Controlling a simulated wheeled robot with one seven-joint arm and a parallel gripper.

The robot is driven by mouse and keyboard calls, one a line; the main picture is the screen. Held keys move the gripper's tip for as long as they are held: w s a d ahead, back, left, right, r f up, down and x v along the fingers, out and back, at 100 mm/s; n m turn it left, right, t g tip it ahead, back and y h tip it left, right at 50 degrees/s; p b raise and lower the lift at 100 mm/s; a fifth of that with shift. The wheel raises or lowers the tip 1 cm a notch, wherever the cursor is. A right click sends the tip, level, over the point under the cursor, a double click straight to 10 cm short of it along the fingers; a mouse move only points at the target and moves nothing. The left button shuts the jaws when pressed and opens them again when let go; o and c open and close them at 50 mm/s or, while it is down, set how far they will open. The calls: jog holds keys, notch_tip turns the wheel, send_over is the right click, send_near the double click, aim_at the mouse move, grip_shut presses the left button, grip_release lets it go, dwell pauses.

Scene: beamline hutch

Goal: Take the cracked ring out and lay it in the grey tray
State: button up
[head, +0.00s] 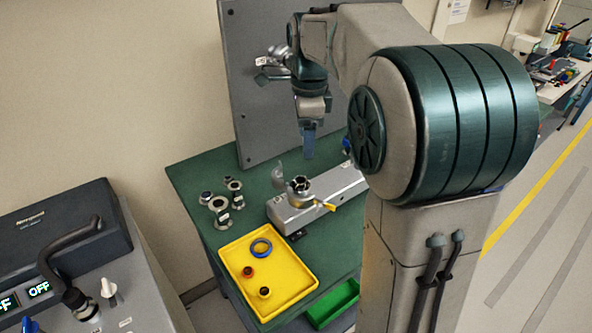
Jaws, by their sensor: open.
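My gripper (309,146) hangs pointing down above the back of the green bench. Its fingers are seen nearly edge-on, open, with nothing seen between them. Below it, apart from it, a metal flange fitting (299,186) with a dark opening stands on a light grey block (315,201). A curved metal clamp piece (278,172) stands up at its left, and a yellow-ended part (326,206) sticks out at the right. I cannot make out a cracked ring in the fitting. I cannot identify a grey tray in this view.
A yellow tray (288,308) at the front of the bench (185,176) holds a blue ring (261,247) and two small dark-centred rings. Several metal flange parts (220,205) stand at the left. A green bin (333,303) sits lower right. A grey panel (262,110) rises behind.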

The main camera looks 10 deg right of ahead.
jog(key=w+m, duration=0.2)
send_over(300, 180)
jog(key=shift+m, duration=0.4)
jog(key=f, duration=0.7)
jog(key=shift+w+d+f+p, duration=0.15)
jog(key=shift+w+d+p, duration=0.1)
jog(key=shift+p, duration=0.1)
jog(key=shift+s+a+f+p, duration=0.15)
jog(key=shift+f+p, duration=0.15)
jog(key=shift+f, duration=1.1)
jog(key=shift+s+a+f+p, duration=0.15)
jog(key=shift+f+p, duration=0.15)
jog(key=shift+f, duration=1.1)
jog(key=shift+d, duration=0.1)
jog(key=c, duration=1)
